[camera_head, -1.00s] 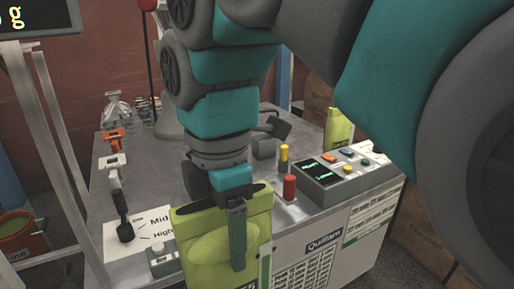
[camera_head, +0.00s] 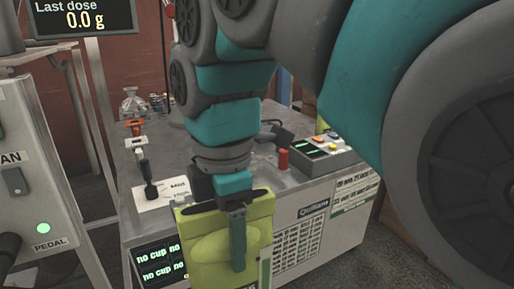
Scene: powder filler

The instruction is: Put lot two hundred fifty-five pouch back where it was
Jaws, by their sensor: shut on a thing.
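A yellow-green pouch (camera_head: 207,243) hangs upright in my gripper (camera_head: 238,240) at the lower middle of the picture. My gripper is shut on the pouch's upper part, with one finger showing across its front. The pouch's lower end is cut off by the frame, and its lot number cannot be read. It is in front of the metal bench (camera_head: 268,190), nearer the camera. A second yellow-green thing (camera_head: 321,126), partly hidden by my arm, stands behind the control box at the bench's far right.
The bench carries a control box (camera_head: 318,158), a red post (camera_head: 283,159), a lever (camera_head: 148,180) and a paper card (camera_head: 172,192). A panel with a pedal label (camera_head: 45,190) stands close at left. A display (camera_head: 80,17) reads 0.0 g. Floor shows at right.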

